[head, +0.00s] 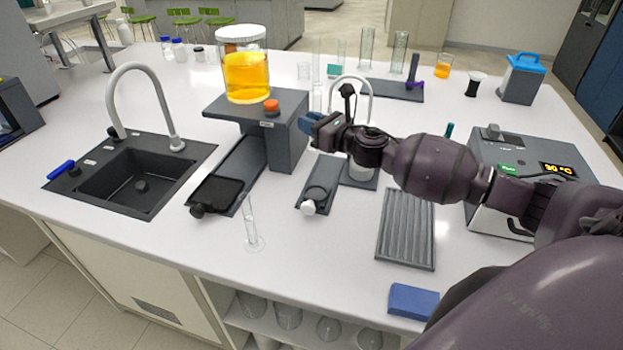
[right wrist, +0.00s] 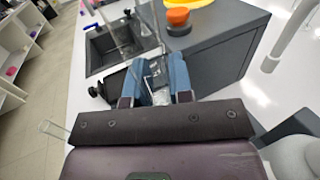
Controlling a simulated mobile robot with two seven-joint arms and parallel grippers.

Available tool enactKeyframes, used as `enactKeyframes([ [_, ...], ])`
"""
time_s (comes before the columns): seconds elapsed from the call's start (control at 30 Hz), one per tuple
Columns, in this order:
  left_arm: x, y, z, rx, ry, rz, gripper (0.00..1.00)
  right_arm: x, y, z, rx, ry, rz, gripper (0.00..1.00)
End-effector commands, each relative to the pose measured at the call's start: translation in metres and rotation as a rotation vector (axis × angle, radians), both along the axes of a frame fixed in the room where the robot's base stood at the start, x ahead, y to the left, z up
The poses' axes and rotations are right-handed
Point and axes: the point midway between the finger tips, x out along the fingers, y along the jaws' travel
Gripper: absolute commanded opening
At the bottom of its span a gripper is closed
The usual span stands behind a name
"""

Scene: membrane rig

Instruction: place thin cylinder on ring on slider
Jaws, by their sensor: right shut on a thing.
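My right gripper (head: 318,127) is shut on a thin clear glass cylinder (head: 317,97), held upright in the air in front of the grey stand. In the right wrist view the clear glass shows between the blue fingers (right wrist: 156,80); its outline is faint. Below the gripper, a dark slider (head: 313,175) lies on the bench, with a dark ring (head: 317,193) and a white knob (head: 308,207) at its near end. The held cylinder is apart from the ring. My left gripper is not in view.
Another thin glass cylinder (head: 251,228) stands at the front. A grey stand (head: 286,137) with an orange-filled vessel (head: 246,75) is close left of the gripper. A grooved rack (head: 406,230) and heating device (head: 525,155) are at right, a sink (head: 130,180) at left.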

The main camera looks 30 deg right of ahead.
Motion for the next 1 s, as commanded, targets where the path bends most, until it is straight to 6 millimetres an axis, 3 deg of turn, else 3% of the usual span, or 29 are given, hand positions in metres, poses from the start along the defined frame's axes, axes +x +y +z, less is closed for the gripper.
enactKeyframes([
  [0.5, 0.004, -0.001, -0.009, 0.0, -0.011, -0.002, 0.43, 0.0, 0.0, -0.098, 0.004, 0.001, -0.003, 0.0],
  [1.0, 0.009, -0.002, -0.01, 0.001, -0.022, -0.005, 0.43, 0.0, 0.0, -0.139, 0.002, 0.001, -0.002, 0.0],
])
